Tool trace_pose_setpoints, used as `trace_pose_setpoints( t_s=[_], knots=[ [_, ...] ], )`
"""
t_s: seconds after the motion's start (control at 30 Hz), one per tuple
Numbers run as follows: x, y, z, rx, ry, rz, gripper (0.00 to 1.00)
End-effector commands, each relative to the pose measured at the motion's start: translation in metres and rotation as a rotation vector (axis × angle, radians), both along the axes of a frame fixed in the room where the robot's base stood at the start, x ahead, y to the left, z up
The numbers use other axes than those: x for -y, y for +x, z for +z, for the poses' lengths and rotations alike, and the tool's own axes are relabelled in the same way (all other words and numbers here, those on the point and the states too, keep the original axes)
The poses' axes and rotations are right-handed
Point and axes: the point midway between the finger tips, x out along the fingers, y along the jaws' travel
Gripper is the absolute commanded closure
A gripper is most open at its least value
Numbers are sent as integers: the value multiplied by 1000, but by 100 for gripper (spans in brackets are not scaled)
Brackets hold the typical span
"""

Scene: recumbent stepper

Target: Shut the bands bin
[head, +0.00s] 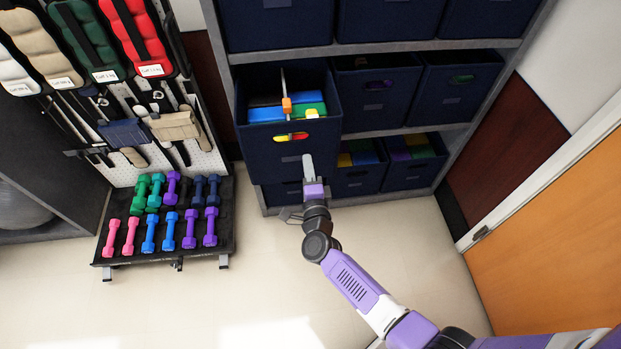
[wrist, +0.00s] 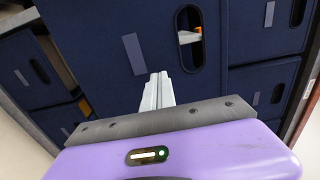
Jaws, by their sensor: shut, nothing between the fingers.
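The bands bin (head: 285,151) is a dark navy fabric bin in the left column, middle row of the shelf. It is pulled out past its neighbours, and colored bands show inside its open top. It has an oval handle hole and a small label. My gripper (head: 308,166) is shut and empty in front of the bin's lower front face, near its right side. In the wrist view my fingers (wrist: 157,92) point at the bin's front (wrist: 105,60), just below the label and handle hole. I cannot tell whether they touch it.
Other navy bins (head: 375,95) sit in the grey shelf (head: 420,45) around it. A rack of dumbbells (head: 168,220) stands on the floor to the left. An orange door (head: 550,230) is at the right. The floor (head: 240,290) in front is clear.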

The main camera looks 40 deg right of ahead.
Motion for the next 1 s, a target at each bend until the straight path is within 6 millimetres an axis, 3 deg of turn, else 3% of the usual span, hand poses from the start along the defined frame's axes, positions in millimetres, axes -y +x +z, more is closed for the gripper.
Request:
trace_pose_setpoints(
  t_s=[0.2,0.77,1.0],
  knots=[
    [10,16,0,0,0,-2,100],
    [14,23,-1,1,-1,0,100],
    [33,55,-3,4,-1,0,100]
  ],
)
